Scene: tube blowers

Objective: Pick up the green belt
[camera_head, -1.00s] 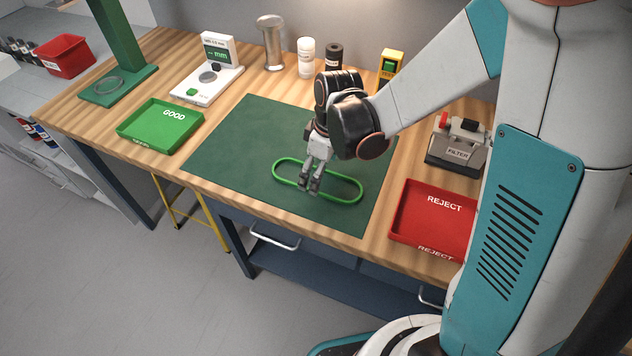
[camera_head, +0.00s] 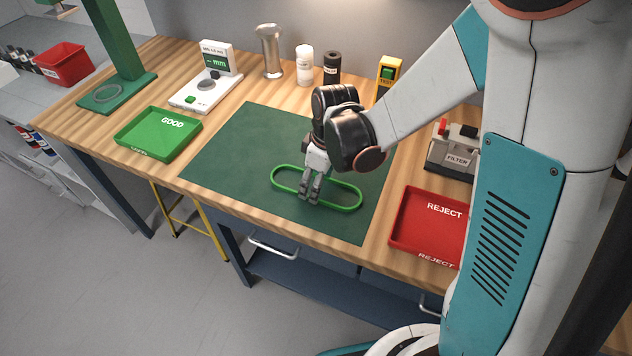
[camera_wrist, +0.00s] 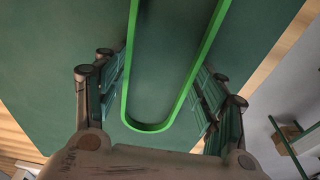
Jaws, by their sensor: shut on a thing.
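The green belt (camera_head: 347,209) is a long oval loop lying on the dark green mat (camera_head: 235,145) in the middle of the bench. My gripper (camera_head: 310,199) points down at its near side, with its fingertips down at the mat. In the wrist view the belt (camera_wrist: 150,128) runs between the two fingers of my gripper (camera_wrist: 160,95), with its rounded end close to the palm. My gripper is shut on the belt. The exact contact at the fingertips is hard to see. The belt looks flat on the mat.
A green GOOD tray (camera_head: 160,140) is left of the mat, and a red REJECT tray (camera_head: 425,225) is right of it. A white gauge (camera_head: 205,90), a metal cylinder (camera_head: 270,55), small bottles, a yellow tester (camera_head: 388,75) and a FILTER box (camera_head: 452,155) stand around the mat.

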